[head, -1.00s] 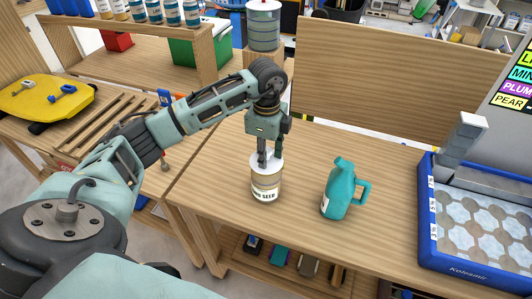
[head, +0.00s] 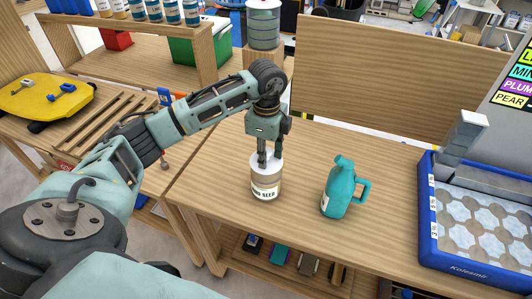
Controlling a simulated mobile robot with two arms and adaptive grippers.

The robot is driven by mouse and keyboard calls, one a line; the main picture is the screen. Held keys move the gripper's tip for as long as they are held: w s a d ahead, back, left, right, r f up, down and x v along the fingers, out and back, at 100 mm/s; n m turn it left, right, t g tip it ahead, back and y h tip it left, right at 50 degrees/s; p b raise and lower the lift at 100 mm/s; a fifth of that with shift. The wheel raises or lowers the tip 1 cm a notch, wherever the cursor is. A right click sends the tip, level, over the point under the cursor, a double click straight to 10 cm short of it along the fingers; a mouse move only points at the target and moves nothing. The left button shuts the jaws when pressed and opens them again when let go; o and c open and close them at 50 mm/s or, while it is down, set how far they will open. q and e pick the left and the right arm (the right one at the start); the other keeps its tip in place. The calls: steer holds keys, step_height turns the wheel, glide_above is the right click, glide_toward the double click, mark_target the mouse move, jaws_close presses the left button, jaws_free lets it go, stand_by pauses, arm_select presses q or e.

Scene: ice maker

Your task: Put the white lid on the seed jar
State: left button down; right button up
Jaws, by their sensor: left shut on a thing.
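The seed jar (head: 266,187) stands upright on the wooden table, with a label ending in "SEED" on its front. The white lid (head: 273,163) is at the jar's top, level and over its mouth. I cannot tell whether it is fully seated. My left gripper (head: 264,160) points straight down from above and is shut on the lid. The fingertips hide part of the lid. My right gripper is not in view.
A teal jug (head: 340,190) stands right of the jar. A blue-rimmed ice maker tray (head: 427,220) is at the far right. A wooden back panel (head: 390,85) rises behind. The table (head: 225,185) left of the jar is clear.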

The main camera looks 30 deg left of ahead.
arm_select(q)
steer(key=shift+f, duration=0.3)
steer(key=c, duration=1.2)
jaws_free()
step_height(320, 180, up, 12)
steer(key=shift+w+d, duration=0.1)
